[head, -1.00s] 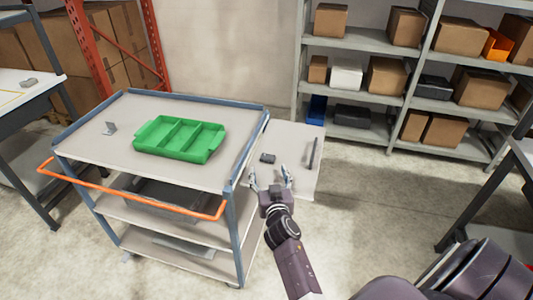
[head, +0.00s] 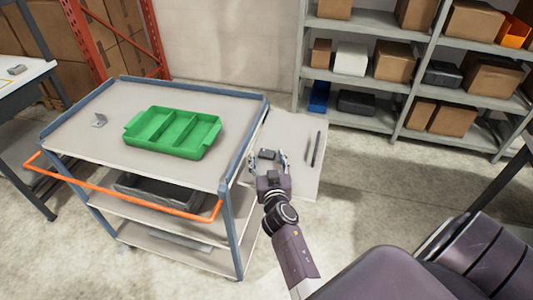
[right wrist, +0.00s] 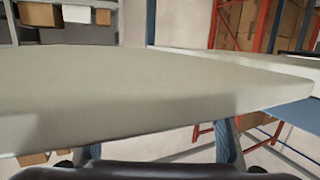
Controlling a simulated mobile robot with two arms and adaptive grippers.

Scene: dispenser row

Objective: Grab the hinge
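A small dark grey piece (head: 267,154) lies on the light side table right of the cart; it may be the hinge, but it is too small to be sure. In the right wrist view the open fingers (right wrist: 158,148) show low in the picture, before the pale table edge; no small piece shows there. My left gripper is out of view.
The cart (head: 215,105) carries a green divided tray (head: 172,132) and has an orange handle (head: 120,189). A long thin dark piece (head: 315,149) is on the side table (head: 297,130), right of my gripper. Shelves with boxes (head: 394,60) stand behind.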

